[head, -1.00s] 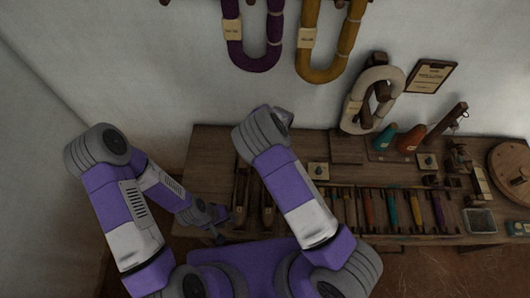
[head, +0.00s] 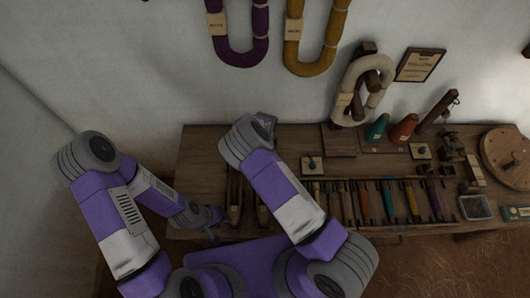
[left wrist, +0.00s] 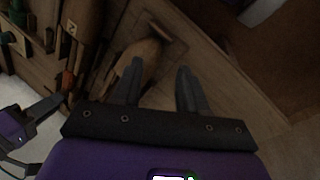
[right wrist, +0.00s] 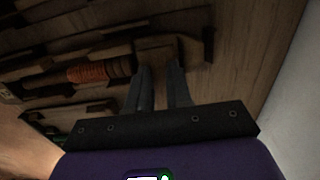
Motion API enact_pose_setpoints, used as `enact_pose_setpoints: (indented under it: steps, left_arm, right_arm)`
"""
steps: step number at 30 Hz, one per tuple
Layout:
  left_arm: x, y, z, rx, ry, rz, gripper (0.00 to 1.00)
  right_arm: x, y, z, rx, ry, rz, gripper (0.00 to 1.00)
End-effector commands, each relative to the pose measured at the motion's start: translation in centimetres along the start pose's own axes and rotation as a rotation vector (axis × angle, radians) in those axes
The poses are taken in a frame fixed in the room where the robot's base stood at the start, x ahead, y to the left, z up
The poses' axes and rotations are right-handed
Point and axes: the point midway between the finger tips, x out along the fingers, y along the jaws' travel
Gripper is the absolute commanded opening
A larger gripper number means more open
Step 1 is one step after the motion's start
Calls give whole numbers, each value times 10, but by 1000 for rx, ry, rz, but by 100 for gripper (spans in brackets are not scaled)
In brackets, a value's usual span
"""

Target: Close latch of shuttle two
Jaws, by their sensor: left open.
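Two dark wooden shuttles lie side by side at the bench's left end in the head view, the left one (head: 234,202) and the right one (head: 262,208). In the left wrist view, a shuttle marked "2" (left wrist: 80,32) lies at upper left, with an orange part beside it. My left gripper (left wrist: 160,80) is open and empty, with the pointed end of another wooden shuttle (left wrist: 143,58) just beyond its fingers. My right gripper (right wrist: 159,78) has its fingers a little apart near the end of a shuttle with an orange-wound bobbin (right wrist: 100,72). The latch is not clear.
The bench (head: 205,150) holds a row of coloured bobbins (head: 388,202), small tagged blocks, a metal tray (head: 474,207) and a round wooden disc (head: 508,157). Yarn hanks (head: 238,40) hang on the wall. Bare wood shows at the bench's back left.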

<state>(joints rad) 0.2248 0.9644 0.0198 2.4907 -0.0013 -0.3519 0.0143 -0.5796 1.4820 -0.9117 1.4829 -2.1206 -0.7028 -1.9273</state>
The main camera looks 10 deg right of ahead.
Motion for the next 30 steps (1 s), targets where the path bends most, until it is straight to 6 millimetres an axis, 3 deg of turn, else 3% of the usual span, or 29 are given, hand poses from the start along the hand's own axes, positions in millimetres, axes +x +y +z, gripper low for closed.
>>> enact_pose_setpoints:
  steps: [2, 6, 19, 30]
  left_arm:
    - [0, 0, 0, 0, 0, 0, 43]
    - [0, 0, 0, 0, 0, 0, 43]
    - [-6, 2, 0, 0, 0, 0, 43]
    - [-29, 11, 1, 0, 0, 0, 43]
  right_arm:
    - [0, 0, 0, 0, 0, 0, 16]
    - [0, 0, 0, 1, 0, 0, 0]
    - [-2, 1, 0, 43, 0, 1, 0]
    - [-3, 3, 0, 299, 1, 2, 0]
